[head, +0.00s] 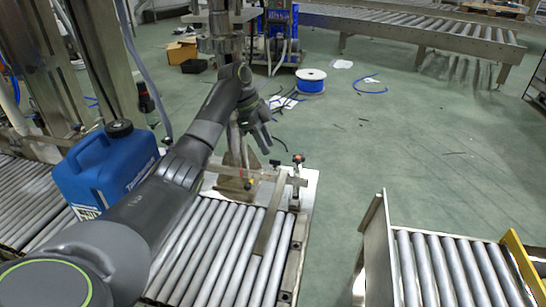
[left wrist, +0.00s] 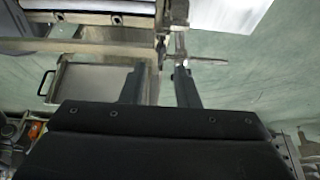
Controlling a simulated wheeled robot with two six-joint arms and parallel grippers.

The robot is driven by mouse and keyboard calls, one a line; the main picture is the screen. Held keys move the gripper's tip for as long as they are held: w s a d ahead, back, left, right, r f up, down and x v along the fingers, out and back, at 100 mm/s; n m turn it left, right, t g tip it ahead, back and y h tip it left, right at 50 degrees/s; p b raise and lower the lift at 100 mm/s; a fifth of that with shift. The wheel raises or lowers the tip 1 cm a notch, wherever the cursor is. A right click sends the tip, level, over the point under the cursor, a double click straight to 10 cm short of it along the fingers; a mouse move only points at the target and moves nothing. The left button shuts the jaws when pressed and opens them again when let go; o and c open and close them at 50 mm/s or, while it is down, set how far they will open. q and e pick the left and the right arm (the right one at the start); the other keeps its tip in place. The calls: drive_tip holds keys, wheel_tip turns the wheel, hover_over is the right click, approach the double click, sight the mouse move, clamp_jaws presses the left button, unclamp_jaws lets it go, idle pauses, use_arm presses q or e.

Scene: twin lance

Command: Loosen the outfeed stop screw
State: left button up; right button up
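The outfeed stop is at the far end of the near roller conveyor (head: 222,250). Two small dark-topped fittings stand there: a black knob with some red (head: 298,159) and a black handle (head: 275,163). I cannot tell which is the stop screw. My left gripper (head: 262,132) hangs above and beyond this end, apart from both. In the left wrist view its two fingers (left wrist: 158,76) are apart with nothing held between them. A metal rod and bracket (left wrist: 180,52) show just past the right fingertip; the gap to it is unclear. My right gripper is not in view.
A blue jug (head: 108,170) stands left of my left arm. A metal post (head: 236,140) rises behind the conveyor end. Another roller conveyor (head: 455,268) is at right. A cable spool (head: 311,81) lies on the floor. Open green floor (head: 420,150) is at right.

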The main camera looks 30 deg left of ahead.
sight(272, 160)
use_arm(q)
drive_tip(key=b+x, duration=0.1)
drive_tip(key=x, duration=0.4)
drive_tip(key=shift+a, duration=0.1)
drive_tip(key=shift+r, duration=0.1)
clamp_jaws()
